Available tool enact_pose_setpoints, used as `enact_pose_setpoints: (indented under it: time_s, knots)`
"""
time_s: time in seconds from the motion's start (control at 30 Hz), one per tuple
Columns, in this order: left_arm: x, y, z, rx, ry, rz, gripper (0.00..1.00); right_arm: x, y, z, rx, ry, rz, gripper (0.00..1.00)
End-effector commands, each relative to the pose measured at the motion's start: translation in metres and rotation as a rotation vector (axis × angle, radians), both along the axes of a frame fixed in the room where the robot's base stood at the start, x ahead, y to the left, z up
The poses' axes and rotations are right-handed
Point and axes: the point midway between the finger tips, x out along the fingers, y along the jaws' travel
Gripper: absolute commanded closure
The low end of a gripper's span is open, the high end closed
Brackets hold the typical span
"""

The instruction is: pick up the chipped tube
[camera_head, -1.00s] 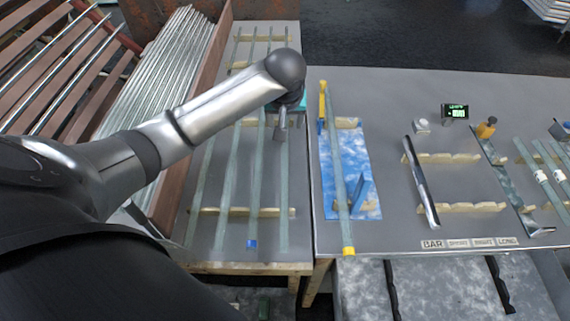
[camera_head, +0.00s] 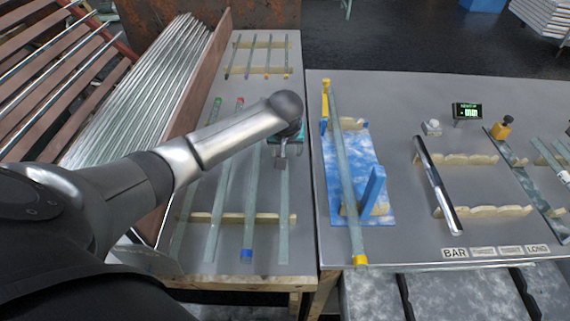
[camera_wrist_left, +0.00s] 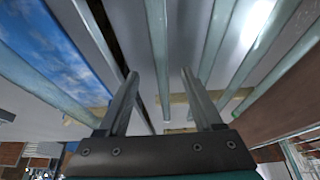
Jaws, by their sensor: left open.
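Several long pale-green glass tubes lie side by side across wooden rests on the left table. They include the rightmost tube (camera_head: 284,210), a tube with a blue end (camera_head: 247,255), one with a red end (camera_head: 232,150) and one with a green end (camera_head: 209,150). I cannot tell which is chipped. My left gripper (camera_head: 280,172) is above the rightmost tube. In the left wrist view the open left gripper (camera_wrist_left: 156,76) has one finger on each side of a tube (camera_wrist_left: 158,40), with nothing clamped. My right gripper is not in view.
A yellow-ended tube (camera_head: 345,170) lies over a blue mat (camera_head: 330,205) with a blue upright piece (camera_head: 373,188) on the right table. A dark bar (camera_head: 436,180) rests further right. A brown board (camera_head: 195,110) and metal rods (camera_head: 140,95) border the left side.

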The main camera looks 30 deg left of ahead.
Motion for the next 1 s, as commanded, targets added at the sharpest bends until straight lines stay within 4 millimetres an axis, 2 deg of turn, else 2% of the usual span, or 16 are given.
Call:
enact_pose_setpoints:
  time_s: [0.23,0.4,0.53,0.87,1.0]
  knots:
    - [0.005,0.003,-0.016,0.001,0.0,0.0,0.33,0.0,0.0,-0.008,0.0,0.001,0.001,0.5]
    - [0.012,0.009,-0.041,0.001,0.002,0.001,0.33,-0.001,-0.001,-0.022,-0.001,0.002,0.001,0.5]
    - [0.018,0.012,-0.053,0.0,0.0,0.0,0.33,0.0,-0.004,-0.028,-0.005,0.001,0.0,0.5]
    - [0.02,0.014,-0.057,0.0,0.0,-0.001,0.33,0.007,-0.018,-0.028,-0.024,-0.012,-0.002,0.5]
    - [0.02,0.014,-0.057,0.0,0.0,-0.001,0.46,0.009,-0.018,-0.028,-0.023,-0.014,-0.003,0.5]
